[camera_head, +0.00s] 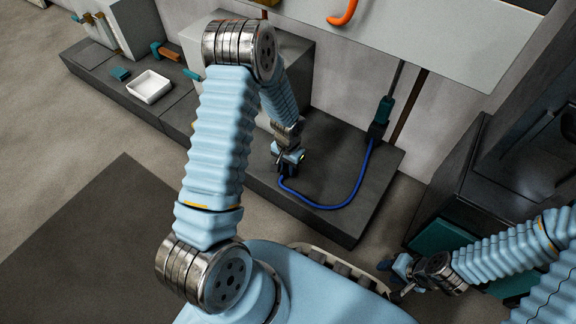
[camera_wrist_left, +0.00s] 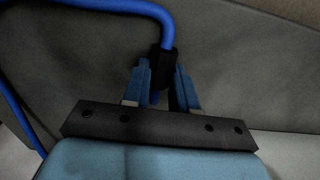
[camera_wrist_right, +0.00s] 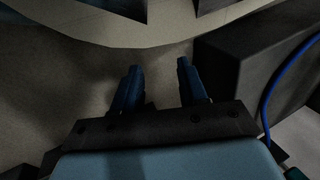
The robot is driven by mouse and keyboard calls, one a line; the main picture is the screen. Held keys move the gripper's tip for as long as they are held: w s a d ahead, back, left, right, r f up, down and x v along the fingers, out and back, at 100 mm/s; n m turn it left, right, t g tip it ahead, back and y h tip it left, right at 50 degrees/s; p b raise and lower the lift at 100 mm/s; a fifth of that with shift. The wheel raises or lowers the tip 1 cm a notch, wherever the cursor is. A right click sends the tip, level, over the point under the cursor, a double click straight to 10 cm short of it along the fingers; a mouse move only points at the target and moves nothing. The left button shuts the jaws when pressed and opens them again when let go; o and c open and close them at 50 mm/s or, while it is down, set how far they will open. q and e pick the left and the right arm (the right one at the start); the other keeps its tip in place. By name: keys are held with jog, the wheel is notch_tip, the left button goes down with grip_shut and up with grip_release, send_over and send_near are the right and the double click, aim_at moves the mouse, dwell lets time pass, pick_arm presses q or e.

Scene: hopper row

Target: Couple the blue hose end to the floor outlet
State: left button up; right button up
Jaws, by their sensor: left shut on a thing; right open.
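The blue hose (camera_head: 330,206) loops across the dark plinth, from a teal fitting (camera_head: 382,110) at the wall to my left gripper (camera_head: 287,168). In the left wrist view my left gripper (camera_wrist_left: 163,72) is shut on the black hose end (camera_wrist_left: 161,58), with the blue hose (camera_wrist_left: 168,30) rising from it and bending left. I cannot make out the floor outlet in any view. My right gripper (camera_head: 391,281) is low at the right beside my base, away from the hose. In the right wrist view it (camera_wrist_right: 160,68) is open and empty.
The dark plinth (camera_head: 345,225) runs along the wall, with a grey box (camera_head: 305,65) behind my left arm. A white tray (camera_head: 149,86) and a teal block (camera_head: 121,74) sit at its left. An orange hook (camera_head: 343,14) hangs above. A dark cabinet (camera_head: 470,190) stands right.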

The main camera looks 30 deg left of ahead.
pick_arm(q)
grip_shut()
jog(key=shift+r+p, duration=1.15)
jog(key=shift+r, duration=0.6)
jog(key=shift+o, duration=0.6)
grip_release()
grip_shut()
